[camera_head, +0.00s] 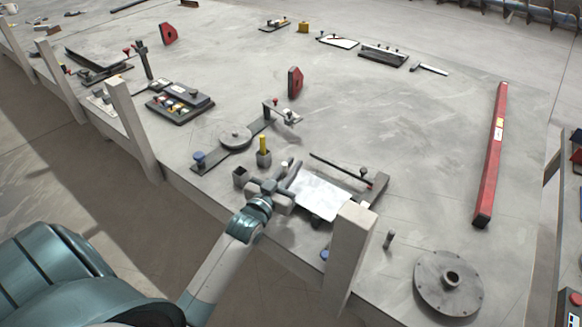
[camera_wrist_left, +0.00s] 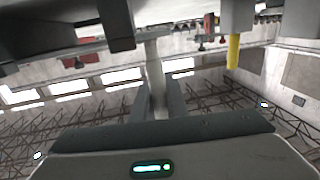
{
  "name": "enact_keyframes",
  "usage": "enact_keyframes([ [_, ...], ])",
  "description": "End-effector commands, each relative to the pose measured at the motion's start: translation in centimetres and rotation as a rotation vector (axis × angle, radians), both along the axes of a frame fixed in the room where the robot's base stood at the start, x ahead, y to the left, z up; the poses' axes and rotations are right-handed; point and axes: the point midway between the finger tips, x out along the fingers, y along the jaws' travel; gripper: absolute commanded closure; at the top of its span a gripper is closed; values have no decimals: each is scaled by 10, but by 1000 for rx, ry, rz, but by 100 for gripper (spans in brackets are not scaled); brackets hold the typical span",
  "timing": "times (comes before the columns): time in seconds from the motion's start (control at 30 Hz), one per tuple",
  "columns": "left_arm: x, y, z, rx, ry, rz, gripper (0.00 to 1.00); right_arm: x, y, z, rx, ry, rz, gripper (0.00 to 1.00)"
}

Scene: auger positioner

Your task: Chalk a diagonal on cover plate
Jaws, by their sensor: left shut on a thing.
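The cover plate (camera_head: 325,197) is a pale flat rectangle near the table's front edge, partly hidden by a pale post. No line can be made out on its visible face. My left gripper (camera_head: 283,178) is at the plate's left side in the head view. It is shut on a pale stick, which looks like the chalk; the stick (camera_wrist_left: 155,75) stands between the fingers (camera_wrist_left: 160,103) in the wrist view. Whether it touches the plate I cannot tell. My right gripper is not in view.
Left of the gripper stand a dark empty-looking cup (camera_head: 240,177) and a holder with a yellow stick (camera_head: 263,145). A dark bar with a knob (camera_head: 363,172) lies behind the plate. A round flanged disc (camera_head: 448,283) and a red beam (camera_head: 492,155) lie at right.

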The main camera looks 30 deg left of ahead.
Motion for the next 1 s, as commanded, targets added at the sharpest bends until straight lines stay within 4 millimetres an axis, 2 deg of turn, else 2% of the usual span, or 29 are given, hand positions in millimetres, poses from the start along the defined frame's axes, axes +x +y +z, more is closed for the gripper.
enact_keyframes([
  [0.5, 9, -16, 1, 0, 0, 0, 100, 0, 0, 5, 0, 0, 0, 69],
  [1.0, 9, -17, 0, 0, 0, 0, 100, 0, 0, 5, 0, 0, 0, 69],
])
